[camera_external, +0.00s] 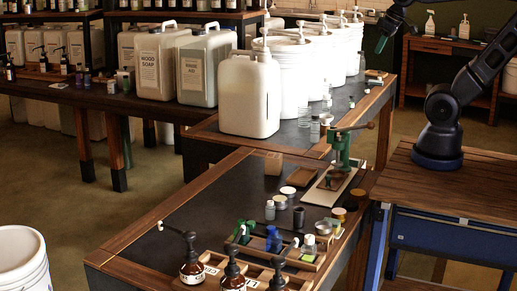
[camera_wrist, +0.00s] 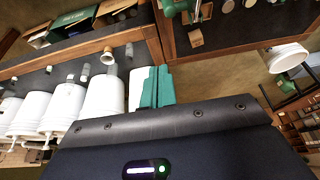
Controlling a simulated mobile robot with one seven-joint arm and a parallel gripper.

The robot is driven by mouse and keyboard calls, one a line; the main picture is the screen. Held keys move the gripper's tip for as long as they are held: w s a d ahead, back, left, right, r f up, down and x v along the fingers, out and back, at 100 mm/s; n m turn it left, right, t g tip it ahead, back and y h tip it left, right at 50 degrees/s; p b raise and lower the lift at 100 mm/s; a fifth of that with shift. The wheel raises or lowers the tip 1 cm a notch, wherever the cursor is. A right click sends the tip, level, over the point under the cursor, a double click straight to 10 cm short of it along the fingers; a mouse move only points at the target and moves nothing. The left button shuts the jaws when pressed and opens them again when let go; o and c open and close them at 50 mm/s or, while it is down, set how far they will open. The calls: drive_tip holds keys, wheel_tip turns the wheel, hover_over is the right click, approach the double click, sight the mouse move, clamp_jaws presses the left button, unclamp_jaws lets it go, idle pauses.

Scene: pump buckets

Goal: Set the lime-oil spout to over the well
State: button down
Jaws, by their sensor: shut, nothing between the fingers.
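My gripper (camera_external: 382,44) hangs in the air at the upper right, beyond the row of pump buckets; its green fingers are shut and empty. The fingers also show in the wrist view (camera_wrist: 158,88), apart from the buckets. No readable label tells me which spout is lime-oil. White pump buckets (camera_external: 291,82) stand in a row with pump heads on top. I cannot tell which opening is the well.
A green press (camera_external: 342,150) stands on a pale board at the front table's back right. Small jars and bottles (camera_external: 273,238) crowd that table's right side; its left (camera_external: 190,205) is clear. Large jugs (camera_external: 248,95) stand left of the buckets. A white bucket (camera_external: 22,262) is at lower left.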

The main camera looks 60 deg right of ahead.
drive_tip(key=shift+s+d+f, duration=0.2)
drive_tip(key=shift+s+f, duration=0.1)
drive_tip(key=shift+s, duration=0.15)
